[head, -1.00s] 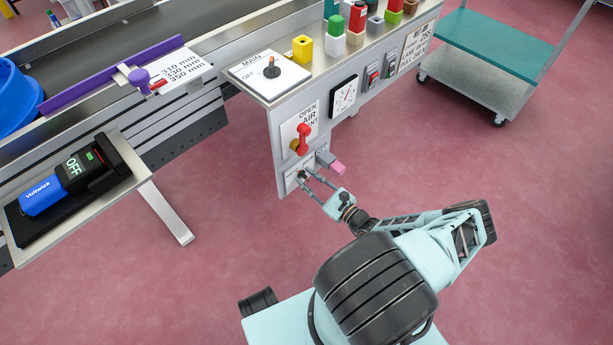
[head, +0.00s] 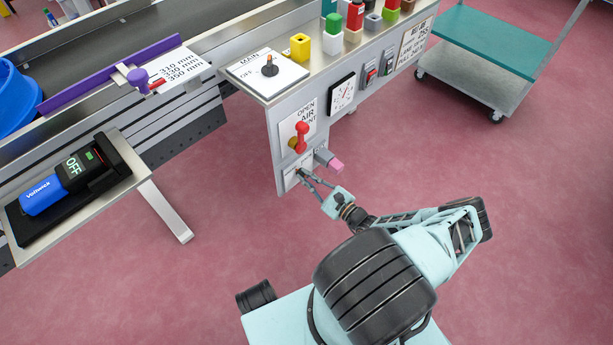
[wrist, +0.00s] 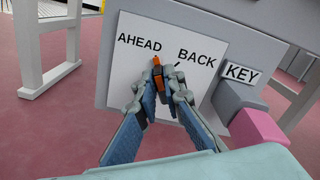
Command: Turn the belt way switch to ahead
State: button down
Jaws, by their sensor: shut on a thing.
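The belt way switch (wrist: 157,76) has an orange pointer and sits on a white plate (wrist: 205,90) lettered AHEAD and BACK. Its orange tip points up, close to the right end of the word AHEAD. A short black mark lies to its right, below BACK. My gripper (wrist: 162,88) is shut on the switch, a finger on each side; the fingers hide its lower part. In the head view my gripper (head: 302,174) reaches the low plate (head: 291,176) on the end panel; the switch is too small to make out there.
A pink-and-grey key piece (wrist: 255,125) sticks out right of the plate, close to my gripper. Above is a red air vent lever (head: 301,136). A MAIN dial (head: 269,68) sits on top of the bench. Open floor lies around my arm.

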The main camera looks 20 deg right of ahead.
jog(key=c, duration=2)
grip_release()
jog(key=shift+c, duration=0.2)
jog(key=shift+r, duration=0.1)
notch_tip(320, 180, up, 10)
